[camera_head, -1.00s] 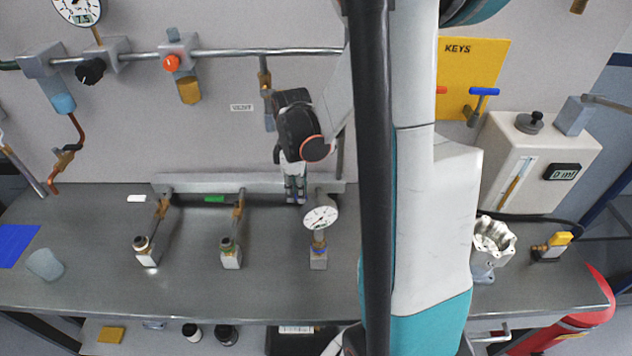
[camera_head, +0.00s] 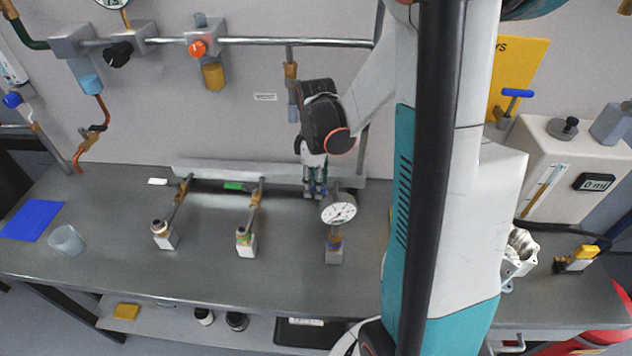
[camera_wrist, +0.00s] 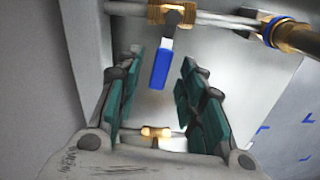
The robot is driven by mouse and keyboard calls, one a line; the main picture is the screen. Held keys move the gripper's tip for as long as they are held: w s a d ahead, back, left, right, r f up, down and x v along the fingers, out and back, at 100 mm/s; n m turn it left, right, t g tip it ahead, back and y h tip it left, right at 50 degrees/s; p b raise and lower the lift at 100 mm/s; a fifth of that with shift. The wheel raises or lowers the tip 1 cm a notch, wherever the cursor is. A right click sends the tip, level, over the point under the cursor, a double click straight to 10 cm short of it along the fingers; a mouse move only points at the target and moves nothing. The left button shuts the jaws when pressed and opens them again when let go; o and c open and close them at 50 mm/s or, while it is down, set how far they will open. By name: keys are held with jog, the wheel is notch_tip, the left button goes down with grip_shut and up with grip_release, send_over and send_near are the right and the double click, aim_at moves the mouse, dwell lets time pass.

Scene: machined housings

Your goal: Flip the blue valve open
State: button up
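The blue valve handle (camera_wrist: 160,65) is a short flat lever on a grey stem below a brass fitting (camera_wrist: 171,14) in the wrist view. It lies in the gap between the fingertips of my gripper (camera_wrist: 157,84), with clear space visible on both sides. My gripper is open and holds nothing. In the head view my gripper (camera_head: 315,190) points down in front of the bench's back rail, just left of and behind a white dial gauge (camera_head: 338,208). The blue handle cannot be made out there.
Two brass-fitted pipes with square ends (camera_head: 165,238) (camera_head: 246,242) stand left of the gauge. A clear cup (camera_head: 67,240) and blue sheet (camera_head: 33,220) lie further left. A metal housing (camera_head: 519,250) and yellow-handled valve (camera_head: 580,257) are at right.

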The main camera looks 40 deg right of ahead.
notch_tip(320, 180, up, 7)
jog(key=shift+r, duration=0.15)
jog(key=shift+c, duration=0.6)
